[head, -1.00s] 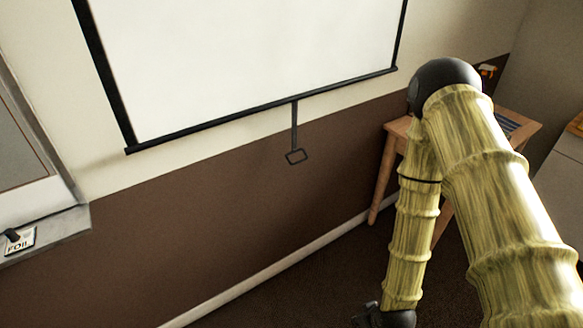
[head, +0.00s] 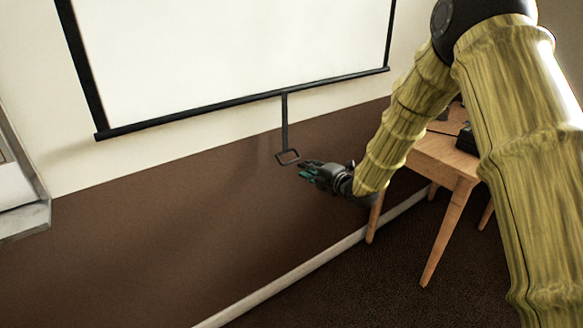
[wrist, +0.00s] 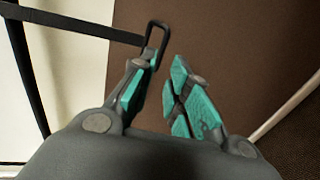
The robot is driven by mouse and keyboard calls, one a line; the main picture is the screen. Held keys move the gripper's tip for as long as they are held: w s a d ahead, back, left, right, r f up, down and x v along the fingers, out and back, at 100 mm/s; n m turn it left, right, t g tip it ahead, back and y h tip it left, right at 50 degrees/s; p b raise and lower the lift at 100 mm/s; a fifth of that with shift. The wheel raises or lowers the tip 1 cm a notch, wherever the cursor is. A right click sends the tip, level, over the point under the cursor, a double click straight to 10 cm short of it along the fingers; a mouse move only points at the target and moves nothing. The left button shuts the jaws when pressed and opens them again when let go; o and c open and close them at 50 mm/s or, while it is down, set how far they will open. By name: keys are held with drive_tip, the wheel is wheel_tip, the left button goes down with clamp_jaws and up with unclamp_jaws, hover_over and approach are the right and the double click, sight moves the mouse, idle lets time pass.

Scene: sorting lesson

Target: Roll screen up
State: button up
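The white projection screen (head: 235,50) hangs pulled down on the wall with a black bottom bar (head: 245,101). A dark strap (head: 285,120) hangs from the bar and ends in a rectangular pull handle (head: 287,157). My gripper (head: 304,171) is just right of and slightly below the handle in the head view. In the wrist view my gripper (wrist: 160,98) is open, its teal pads apart with nothing clearly between them. The handle (wrist: 156,40) shows there near the tip of the left finger. I cannot tell whether they touch.
A wooden table (head: 445,160) stands at the right, close to my arm, with a dark object (head: 467,138) on it. A window ledge (head: 25,218) juts out at the left. The brown lower wall (head: 160,210) is bare.

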sight(292, 162)
drive_tip(key=p+x, duration=0.1)
drive_tip(key=x, duration=0.9)
drive_tip(key=shift+w+f, duration=0.1)
clamp_jaws()
